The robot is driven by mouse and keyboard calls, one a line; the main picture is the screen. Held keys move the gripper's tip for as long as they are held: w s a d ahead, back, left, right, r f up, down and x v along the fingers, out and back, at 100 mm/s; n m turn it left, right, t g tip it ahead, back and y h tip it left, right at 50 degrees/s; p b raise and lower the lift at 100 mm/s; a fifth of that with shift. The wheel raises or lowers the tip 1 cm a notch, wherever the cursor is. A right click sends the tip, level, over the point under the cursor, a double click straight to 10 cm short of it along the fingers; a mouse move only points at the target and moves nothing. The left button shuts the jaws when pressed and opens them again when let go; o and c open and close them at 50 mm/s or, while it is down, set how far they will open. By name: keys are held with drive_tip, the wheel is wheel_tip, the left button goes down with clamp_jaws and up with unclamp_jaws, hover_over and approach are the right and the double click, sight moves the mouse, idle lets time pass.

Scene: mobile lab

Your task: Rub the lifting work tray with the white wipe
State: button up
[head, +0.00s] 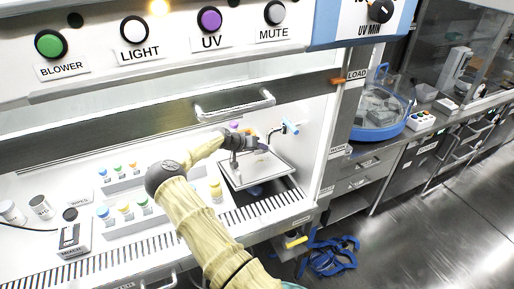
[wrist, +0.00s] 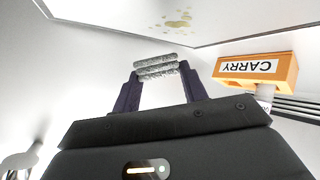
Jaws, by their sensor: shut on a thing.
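The white work tray (head: 277,171) is a flat square plate in the right part of the cabinet. In the wrist view the tray (wrist: 235,22) fills the top, with a patch of yellowish spots (wrist: 178,20) on it. My gripper (head: 258,150) is over the tray's back part in the head view. In the wrist view my gripper (wrist: 158,78) is shut on the wipe (wrist: 155,66), a pale, speckled, folded piece spanning the fingertips. The wipe appears apart from the spots; I cannot tell whether it touches the tray. The wipe is not clear in the head view.
An orange block marked CARRY (wrist: 255,70) is right of the fingers in the wrist view. Racks of coloured-cap vials (head: 123,212) stand left of my arm. The raised sash handle (head: 235,105) hangs above.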

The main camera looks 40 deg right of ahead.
drive_tip(key=shift+s+f, duration=0.3)
drive_tip(key=shift+f, duration=0.1)
drive_tip(key=shift+s+a+f+b, duration=0.25)
drive_tip(key=shift+s+f+b, duration=0.05)
drive_tip(key=shift+f+b, duration=0.25)
idle(0.5)
drive_tip(key=shift+s+d, duration=0.1)
drive_tip(key=shift+s, duration=0.05)
drive_tip(key=shift+w+d+f+b, duration=0.1)
drive_tip(key=shift+w+f+b, duration=0.2)
drive_tip(key=shift+f+b, duration=0.25)
drive_tip(key=shift+w+d+f+b, duration=0.2)
drive_tip(key=shift+w+f+b, duration=0.65)
drive_tip(key=shift+b, duration=0.4)
drive_tip(key=shift+w+r, duration=0.15)
drive_tip(key=shift+w, duration=0.1)
